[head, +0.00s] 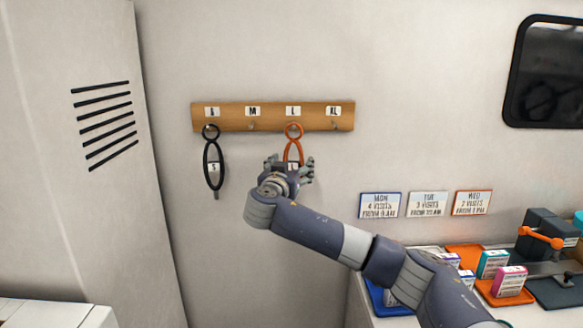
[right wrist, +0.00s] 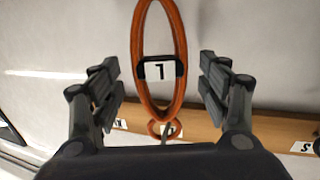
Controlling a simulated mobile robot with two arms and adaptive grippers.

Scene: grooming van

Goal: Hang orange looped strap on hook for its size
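The orange looped strap (head: 293,146) hangs upright below the wooden hook board (head: 225,118), its small top ring at the hook under the L label (head: 293,111). In the right wrist view the strap (right wrist: 181,40) bears a white tag (right wrist: 160,71) that appears to read L, and its ring is around the hook. My right gripper (head: 290,168) is at the strap's lower part. Its fingers are apart on either side of the strap, with visible gaps and no contact (right wrist: 160,85). My arm hides the strap's lower end in the head view. My left gripper is not in view.
A black strap (head: 214,168) tagged S hangs from the S hook. The M hook (head: 252,127) and XL hook (head: 334,126) are empty. Visit cards (head: 428,204) are on the wall at right, above a counter with trays and boxes (head: 494,264). A vented cabinet (head: 75,190) stands at left.

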